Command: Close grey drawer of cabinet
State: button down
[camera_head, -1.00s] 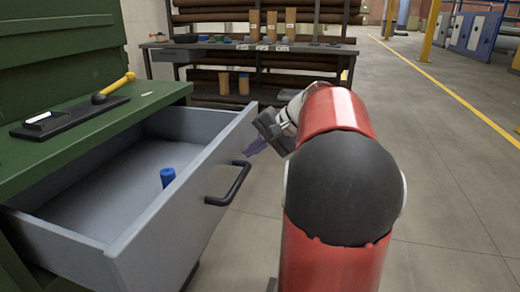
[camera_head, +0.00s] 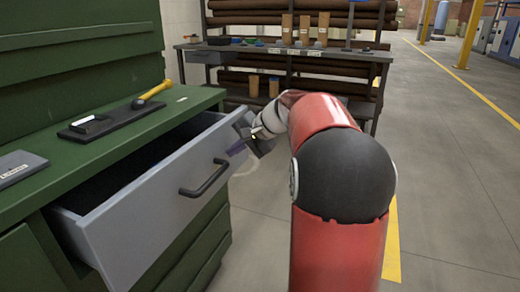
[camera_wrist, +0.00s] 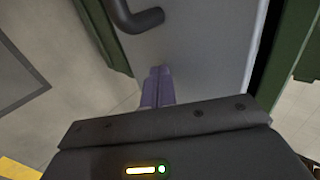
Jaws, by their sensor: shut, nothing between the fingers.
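The grey drawer (camera_head: 150,210) of the green cabinet (camera_head: 190,262) stands partly open in the head view, with a dark gap behind its front. Its black handle (camera_head: 206,178) is on the front panel, and the handle also shows at the top of the wrist view (camera_wrist: 137,18). My gripper (camera_head: 238,148) is at the upper right part of the drawer front, beside the handle. Its purple fingers (camera_wrist: 158,88) are together and empty, pointing at the grey front in the wrist view. Whether they touch the panel is hard to tell.
A shelf bench (camera_head: 290,52) with rollers stands behind. The floor to the right is clear.

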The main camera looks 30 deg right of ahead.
jog(key=w+a, duration=0.2)
jog(key=w+a+p, duration=0.1)
jog(key=w, duration=0.1)
jog(key=w+a+p, duration=0.1)
jog(key=w+a, duration=0.1)
jog(key=w, duration=0.1)
jog(key=shift+w+a, duration=0.1)
jog(key=shift+a, duration=0.25)
jog(key=shift+w+r, duration=0.1)
jog(key=shift+a, duration=0.1)
